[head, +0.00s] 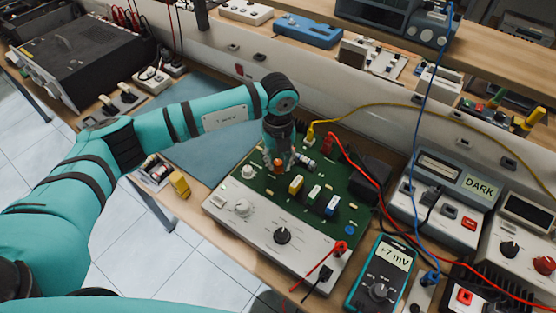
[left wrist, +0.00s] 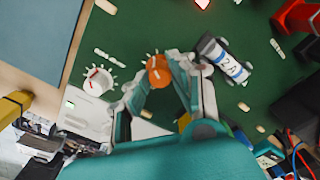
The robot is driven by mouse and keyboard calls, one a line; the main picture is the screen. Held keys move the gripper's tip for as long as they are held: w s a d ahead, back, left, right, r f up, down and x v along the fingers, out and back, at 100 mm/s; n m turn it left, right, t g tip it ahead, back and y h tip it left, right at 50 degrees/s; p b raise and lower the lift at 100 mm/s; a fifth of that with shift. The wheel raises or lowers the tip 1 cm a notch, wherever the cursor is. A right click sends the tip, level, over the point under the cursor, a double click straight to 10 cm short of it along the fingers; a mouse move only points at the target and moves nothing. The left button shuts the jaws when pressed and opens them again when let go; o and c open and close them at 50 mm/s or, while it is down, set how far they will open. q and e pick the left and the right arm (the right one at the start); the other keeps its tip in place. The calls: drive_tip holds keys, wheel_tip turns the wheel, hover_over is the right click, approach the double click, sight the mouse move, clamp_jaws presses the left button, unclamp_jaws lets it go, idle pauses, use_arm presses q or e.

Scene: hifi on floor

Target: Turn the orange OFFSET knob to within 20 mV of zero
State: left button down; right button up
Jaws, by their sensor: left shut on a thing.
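The orange OFFSET knob (head: 278,163) sits on the green circuit board (head: 262,196), mostly hidden by my left gripper in the head view. In the left wrist view the orange knob (left wrist: 158,68) shows between the fingertips. My left gripper (head: 279,156) comes down from above and is shut on the knob; its fingers (left wrist: 160,76) touch it at the sides. The handheld meter (head: 380,277) at the lower right has a display (head: 394,253) that reads "+7 mV". My right gripper is not in view.
Red, yellow and blue leads cross the right side. A grey unit (head: 440,190) reads "DARK". The blue mat (head: 205,150) has bare room.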

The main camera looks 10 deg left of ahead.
sight(278, 162)
use_arm(q)
drive_tip(key=shift+r+n, duration=0.1)
drive_tip(key=shift+n, duration=0.4)
drive_tip(key=c, duration=1.1)
unclamp_jaws()
wheel_tip(278, 162, up, 12)
